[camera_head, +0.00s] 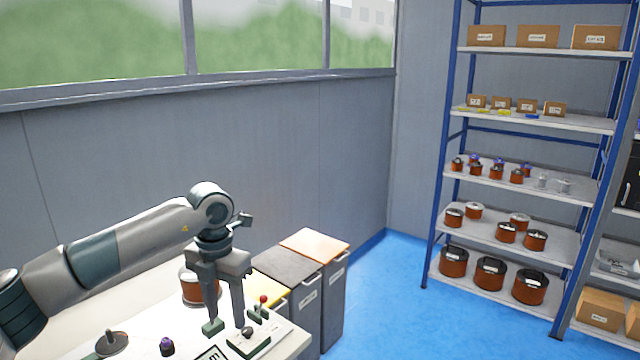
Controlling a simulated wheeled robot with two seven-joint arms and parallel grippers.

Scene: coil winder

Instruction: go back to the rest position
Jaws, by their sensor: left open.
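My left gripper (226,326) hangs pointing down over the right end of a white worktable (148,322). Its two fingers are spread apart with nothing between them. A copper-coloured coil spool (191,287) stands on the table just behind the left finger and is partly hidden by it. A small control box with a red-knobbed lever (263,300) is just right of the gripper. My right gripper is not in this view.
Several bins, one with an orange lid (314,243), stand against the table's right side. A blue-framed shelf (530,120) with boxes and spools is at the right. The blue floor (390,300) between is clear. A small purple-topped object (167,346) lies on the table.

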